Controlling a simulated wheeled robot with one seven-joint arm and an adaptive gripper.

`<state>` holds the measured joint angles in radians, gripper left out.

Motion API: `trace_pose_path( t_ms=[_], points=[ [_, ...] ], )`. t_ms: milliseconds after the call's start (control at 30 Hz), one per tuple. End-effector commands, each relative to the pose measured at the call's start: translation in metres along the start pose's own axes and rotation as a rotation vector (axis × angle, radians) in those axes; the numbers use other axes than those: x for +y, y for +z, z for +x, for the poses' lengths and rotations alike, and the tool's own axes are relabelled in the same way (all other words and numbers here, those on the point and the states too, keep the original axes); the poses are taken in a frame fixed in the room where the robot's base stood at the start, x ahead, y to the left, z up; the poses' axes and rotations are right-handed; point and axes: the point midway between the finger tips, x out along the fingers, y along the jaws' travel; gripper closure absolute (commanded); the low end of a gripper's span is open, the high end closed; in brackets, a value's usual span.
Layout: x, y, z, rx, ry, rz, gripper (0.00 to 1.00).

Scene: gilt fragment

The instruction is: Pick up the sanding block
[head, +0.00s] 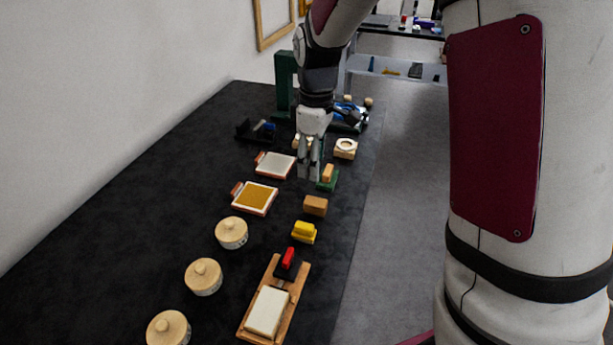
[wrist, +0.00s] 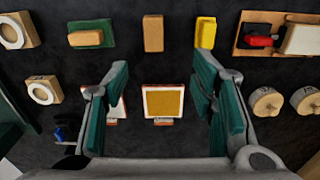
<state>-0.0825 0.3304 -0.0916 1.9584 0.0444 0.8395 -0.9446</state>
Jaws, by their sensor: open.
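Several small blocks stand in a row near the table's right edge, and I cannot tell for certain which is the sanding block. One is a plain brown block (head: 316,205), top centre in the wrist view (wrist: 153,33). Another is a tan block on a green base (head: 328,177), left of the brown one in the wrist view (wrist: 87,38). A yellow block (head: 304,232) stands on the brown one's other side, also in the wrist view (wrist: 206,32). My gripper (head: 309,173) is open and empty above the table, beside the green-based block in the head view; its fingers touch nothing visible.
A gold panel in a red-edged frame (head: 255,198) and a pale one (head: 275,165) lie left of the row. Several round lidded pots (head: 232,232) and a wooden tray (head: 247,319) are nearer. A green stand (head: 286,85) rises behind. The left of the table is clear.

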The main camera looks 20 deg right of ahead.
Motion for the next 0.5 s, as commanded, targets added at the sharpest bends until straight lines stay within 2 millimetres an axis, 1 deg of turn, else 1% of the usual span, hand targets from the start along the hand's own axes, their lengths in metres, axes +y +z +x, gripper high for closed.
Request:
trace_pose_path(
  t_ms=[33,167,267,500],
  points=[
    [0.003,-0.003,0.008,-0.006,-0.005,-0.015,0.48],
    [0.005,-0.004,0.017,-0.013,-0.012,-0.032,0.48],
    [0.005,-0.004,0.029,-0.014,-0.013,-0.034,0.48],
    [0.004,-0.003,0.074,-0.015,-0.014,-0.031,0.48]
  ],
)
